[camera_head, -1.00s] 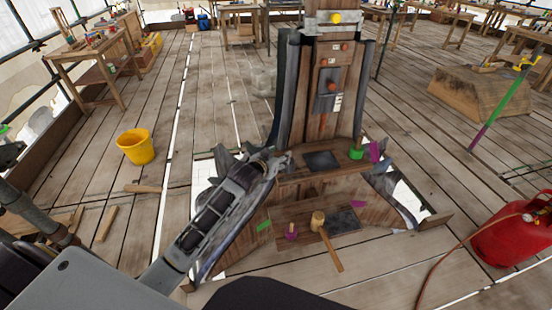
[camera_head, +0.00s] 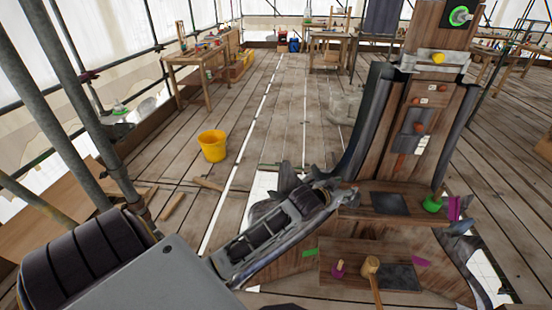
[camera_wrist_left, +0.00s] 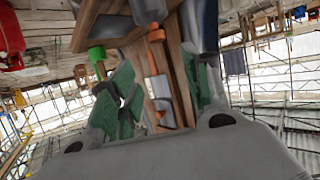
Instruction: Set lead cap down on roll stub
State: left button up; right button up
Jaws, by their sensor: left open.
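My left gripper (camera_head: 345,190) is at the left end of a wooden ledge (camera_head: 360,213) at the foot of the spire. Its green-padded fingers (camera_wrist_left: 122,104) are apart in the left wrist view, with no object clearly held. The spire's wooden face (camera_head: 445,110) stands upright between dark grey lead-like sides (camera_head: 372,120). A grey plate with an orange-red knob (camera_head: 418,127) is on that face. Orange parts (camera_wrist_left: 158,87) show beyond the fingers in the left wrist view. I cannot tell which pieces are the lead cap and roll stub. My right gripper is not in view.
On the ledge are a dark square (camera_head: 390,203), a green object (camera_head: 432,204) and a magenta piece (camera_head: 454,207). A mallet (camera_head: 372,266) and a purple-magenta object (camera_head: 339,269) are on the lower step. A yellow bucket (camera_head: 212,146) stands on open plank floor.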

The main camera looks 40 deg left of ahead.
pick_arm(q)
jog(key=s+a+f+g, duration=0.15)
jog(key=s+f, duration=0.35)
jog(key=f, duration=0.9)
jog(key=s+f+g, duration=0.2)
jog(key=s+f, duration=0.3)
jog(key=f, duration=0.8)
jog(key=s+f+g, duration=0.2)
jog(key=s+f, duration=0.4)
jog(key=f, duration=0.8)
jog(key=s+a+f+g+y, duration=0.1)
jog(key=s+a+f+g, duration=0.25)
jog(key=s+f, duration=1.35)
jog(key=s+f+g, duration=0.1)
jog(key=s+f, duration=0.2)
jog(key=s, duration=0.7)
jog(key=s+a+f+m+g, duration=0.1)
jog(key=s+f+g, duration=0.1)
jog(key=s, duration=0.9)
jog(key=shift+s+a+f+y, duration=0.15)
jog(key=shift+a+f+y, duration=0.1)
jog(key=shift+f+y, duration=0.2)
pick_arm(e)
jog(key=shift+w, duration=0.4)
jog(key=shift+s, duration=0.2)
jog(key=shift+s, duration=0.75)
